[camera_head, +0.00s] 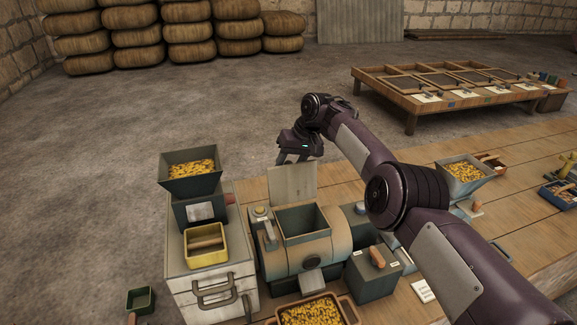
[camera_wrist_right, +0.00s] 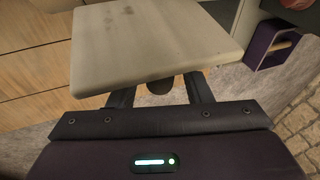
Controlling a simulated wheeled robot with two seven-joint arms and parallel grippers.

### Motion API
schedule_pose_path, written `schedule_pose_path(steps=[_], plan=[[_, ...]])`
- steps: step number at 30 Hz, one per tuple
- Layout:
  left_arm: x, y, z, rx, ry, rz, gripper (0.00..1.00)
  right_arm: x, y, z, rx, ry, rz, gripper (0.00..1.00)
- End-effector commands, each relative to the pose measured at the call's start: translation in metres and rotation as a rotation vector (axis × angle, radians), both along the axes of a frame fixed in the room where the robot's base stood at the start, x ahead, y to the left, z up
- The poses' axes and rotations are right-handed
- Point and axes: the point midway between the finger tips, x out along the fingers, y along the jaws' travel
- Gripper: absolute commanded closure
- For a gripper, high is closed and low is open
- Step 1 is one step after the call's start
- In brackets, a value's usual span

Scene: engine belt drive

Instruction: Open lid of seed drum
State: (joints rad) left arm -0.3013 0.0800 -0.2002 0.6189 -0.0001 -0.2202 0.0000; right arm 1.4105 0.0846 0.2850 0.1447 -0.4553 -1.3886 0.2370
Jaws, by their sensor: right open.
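The seed drum (camera_head: 338,246) is a tan, rounded body on the plank table, with a dark square opening (camera_head: 302,222) on top. Its pale, flat lid (camera_head: 293,183) stands raised, roughly upright, at the back edge of the opening. My right gripper (camera_head: 291,157) is just above and behind the lid's top edge. In the right wrist view the lid (camera_wrist_right: 155,42) covers the ends of the two spread fingers (camera_wrist_right: 160,92); nothing is seen between them except a dark round part. I cannot tell whether a finger touches the lid. My left gripper is not in view.
A hopper of yellow seeds (camera_head: 192,170) and a yellow bin (camera_head: 206,246) stand on a cabinet left of the drum. A seed tray (camera_head: 312,314) sits in front. A green box with an orange handle (camera_head: 374,275) is to the right.

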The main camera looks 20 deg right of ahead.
Motion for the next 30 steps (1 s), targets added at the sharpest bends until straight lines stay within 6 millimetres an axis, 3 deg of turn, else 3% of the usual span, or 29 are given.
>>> schedule_pose_path(steps=[4,13,30], plan=[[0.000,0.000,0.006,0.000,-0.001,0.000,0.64,-0.003,-0.008,0.021,-0.003,-0.003,-0.001,0.55],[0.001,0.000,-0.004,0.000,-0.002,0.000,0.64,-0.011,-0.021,0.059,0.000,-0.001,0.000,0.55],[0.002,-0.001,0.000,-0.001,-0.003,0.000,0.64,-0.013,-0.022,0.069,-0.001,0.001,0.001,0.55]])
